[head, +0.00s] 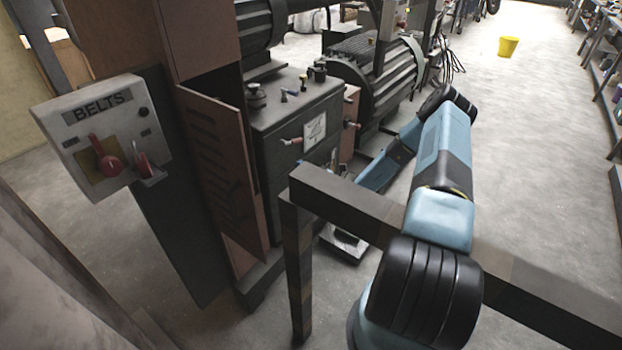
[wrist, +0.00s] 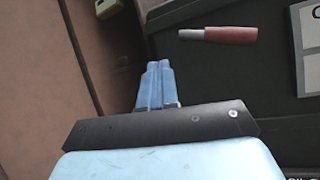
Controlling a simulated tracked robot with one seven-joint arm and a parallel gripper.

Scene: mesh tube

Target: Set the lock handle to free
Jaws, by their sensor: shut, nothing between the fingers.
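A lever with a red grip and a bare metal end (wrist: 218,35) lies level across the dark machine front in the wrist view, above and right of my gripper (wrist: 157,68). My gripper's blue fingers are together and hold nothing; they appear apart from the lever. In the head view a small red-ended lever (head: 291,141) sits on the dark gear housing (head: 290,115), beside a white plate (head: 315,130); I cannot tell for certain that it is the same lever. No label reading lock or free is legible. My gripper's fingertips cannot be made out in the head view.
A grey BELTS box (head: 72,150) with red handles stands at left. A brown louvred door (head: 215,165) hangs open beside the housing. A dark square rail (head: 345,205) crosses near my arm.

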